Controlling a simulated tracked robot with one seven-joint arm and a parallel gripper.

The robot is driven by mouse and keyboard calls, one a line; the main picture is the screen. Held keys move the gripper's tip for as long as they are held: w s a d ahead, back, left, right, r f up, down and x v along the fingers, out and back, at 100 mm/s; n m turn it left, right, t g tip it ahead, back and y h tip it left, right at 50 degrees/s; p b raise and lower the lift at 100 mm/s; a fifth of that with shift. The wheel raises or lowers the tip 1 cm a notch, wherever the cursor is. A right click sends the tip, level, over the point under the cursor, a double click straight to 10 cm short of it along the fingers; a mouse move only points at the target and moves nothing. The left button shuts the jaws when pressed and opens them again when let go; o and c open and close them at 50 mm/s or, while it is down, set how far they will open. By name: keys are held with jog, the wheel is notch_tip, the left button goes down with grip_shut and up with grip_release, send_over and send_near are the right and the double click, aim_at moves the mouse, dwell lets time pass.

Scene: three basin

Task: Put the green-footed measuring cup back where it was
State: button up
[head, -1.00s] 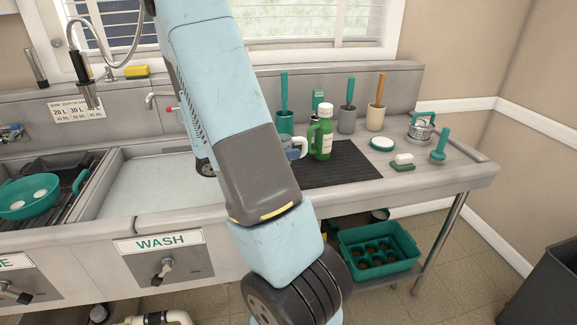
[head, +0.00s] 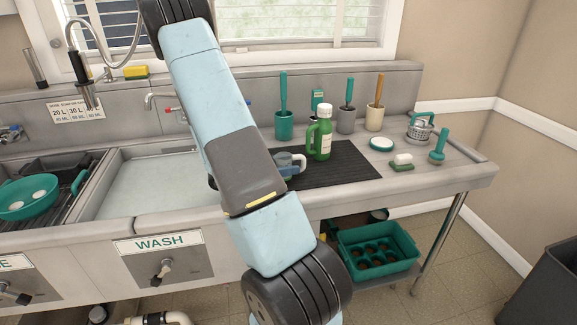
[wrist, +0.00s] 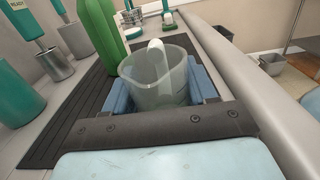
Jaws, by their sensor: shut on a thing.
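The measuring cup (wrist: 158,82) is clear, with a pale handle on its far side in the wrist view. My gripper (wrist: 162,90) is shut on it, one blue finger on each side. In the head view the cup (head: 298,161) shows partly past my arm, left of the green bottle, over the dark mat's left part. My gripper (head: 286,166) is mostly hidden behind my arm there. The cup's foot is hidden, and I cannot tell whether it touches the mat.
The black ribbed mat (head: 335,178) lies on the counter. A green bottle (head: 321,140) stands close beside the cup. Brush holders (head: 284,125) stand behind. A white-topped round item (head: 381,143) and a scrub brush (head: 402,163) lie right. The wash basin (head: 150,185) is left.

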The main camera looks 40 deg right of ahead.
jog(key=shift+s+f, duration=0.1)
jog(key=shift+f, duration=0.2)
jog(key=o, duration=1.1)
jog(key=shift+r, duration=0.2)
jog(key=v, duration=0.6)
jog(key=shift+a, duration=0.35)
jog(key=shift+w+a, duration=0.35)
jog(key=shift+s+a+r+m+t+y, duration=1.9)
jog(key=shift+s+a+r+t+y, duration=0.6)
jog(key=shift+a+r, duration=1.6)
jog(key=shift+s+a+r+m+t+y, duration=1.9)
jog(key=shift+s+a+r+t+y, duration=0.5)
jog(key=shift+a+r, duration=1.7)
jog(key=shift+s+a+r+m+t+y, duration=2.1)
jog(key=shift+a+r+t+y, duration=0.6)
jog(key=shift+a+r, duration=1.4)
